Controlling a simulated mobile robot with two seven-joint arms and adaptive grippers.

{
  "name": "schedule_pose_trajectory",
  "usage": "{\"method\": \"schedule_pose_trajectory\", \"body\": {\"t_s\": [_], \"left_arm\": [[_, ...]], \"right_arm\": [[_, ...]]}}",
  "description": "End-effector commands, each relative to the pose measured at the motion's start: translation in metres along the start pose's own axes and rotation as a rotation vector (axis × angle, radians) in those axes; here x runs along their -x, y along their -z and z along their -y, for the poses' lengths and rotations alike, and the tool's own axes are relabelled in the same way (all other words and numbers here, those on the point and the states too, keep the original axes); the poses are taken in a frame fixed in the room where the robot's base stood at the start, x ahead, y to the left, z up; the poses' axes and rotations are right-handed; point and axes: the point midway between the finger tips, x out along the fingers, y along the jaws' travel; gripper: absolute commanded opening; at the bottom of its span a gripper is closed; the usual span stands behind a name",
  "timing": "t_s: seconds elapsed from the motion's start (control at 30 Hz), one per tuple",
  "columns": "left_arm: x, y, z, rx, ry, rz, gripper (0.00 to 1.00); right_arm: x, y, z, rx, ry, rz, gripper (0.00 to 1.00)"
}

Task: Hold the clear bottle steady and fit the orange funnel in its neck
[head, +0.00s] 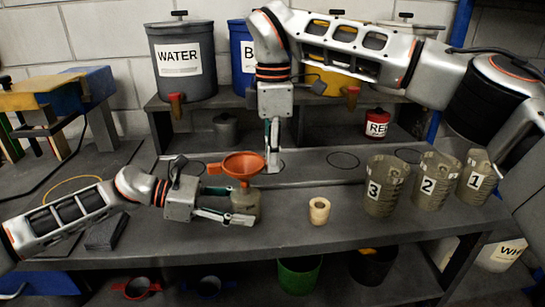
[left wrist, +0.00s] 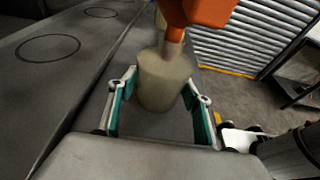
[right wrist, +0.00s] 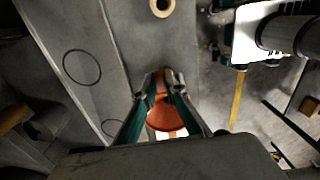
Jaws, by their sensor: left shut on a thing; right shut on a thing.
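The clear bottle (head: 246,203), looking cloudy beige, stands on the bench. My left gripper (head: 238,205) is shut on it from the left; the left wrist view shows the bottle (left wrist: 162,82) between the fingers. The orange funnel (head: 243,166) is over the bottle, wide end up. My right gripper (head: 272,160) comes down from above, shut on the funnel's rim at its right side. In the left wrist view the funnel's spout (left wrist: 174,42) meets the bottle's top; I cannot tell how far in it sits. The funnel (right wrist: 164,116) also shows in the right wrist view.
Cups numbered 3 (head: 384,188), 2 (head: 434,182) and 1 (head: 477,178) stand farther right. A WATER drum (head: 181,62) and other drums stand on the rear shelf. The bench front between bottle and ring is clear.

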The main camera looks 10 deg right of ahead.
Motion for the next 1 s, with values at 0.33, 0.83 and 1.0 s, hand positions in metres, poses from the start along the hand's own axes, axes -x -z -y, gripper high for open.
{"method": "schedule_pose_trajectory", "body": {"t_s": [0.33, 0.83, 1.0], "left_arm": [[0.000, 0.000, 0.000, 0.000, 0.000, 0.000, 0.37], [0.000, 0.000, 0.000, 0.000, 0.000, 0.000, 0.37], [0.000, 0.000, 0.000, 0.000, 0.000, 0.000, 0.37]], "right_arm": [[-0.012, 0.000, 0.000, -0.001, 0.002, 0.000, 0.00], [-0.018, 0.000, 0.000, 0.000, 0.001, 0.001, 0.00], [-0.018, 0.000, 0.000, 0.000, 0.001, 0.001, 0.30]]}}
